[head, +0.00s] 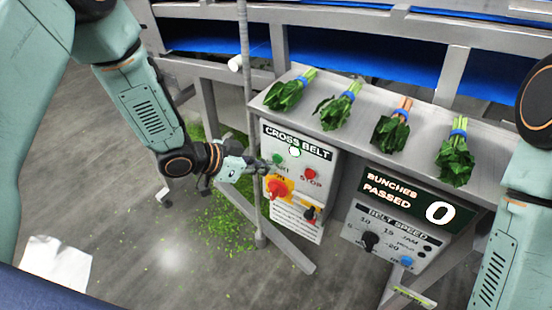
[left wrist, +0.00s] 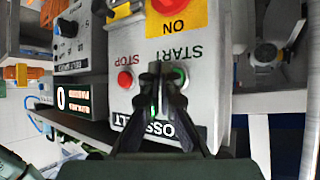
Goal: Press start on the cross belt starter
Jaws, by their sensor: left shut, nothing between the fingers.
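The cross belt starter (head: 318,160) is a light grey box on the bench's front, lettered CROSS BELT. Its green start button (head: 278,160) is at the upper left and its red stop button (head: 311,174) to the right. My left gripper (head: 266,166) is shut and empty, its tips at the start button. In the left wrist view the closed fingertips (left wrist: 162,76) partly cover the green start button (left wrist: 181,76); I cannot tell if they touch it. The red stop button (left wrist: 125,80) shows clear of them. My right gripper is out of view.
A red switch on a yellow plate (head: 278,189) and a black knob (head: 311,213) sit below the buttons. A belt speed panel (head: 390,240) and a counter reading 0 (head: 438,212) are to the right. Several leafy bunches lie on the shelf (head: 320,126). A thin post (head: 246,70) stands close by my gripper.

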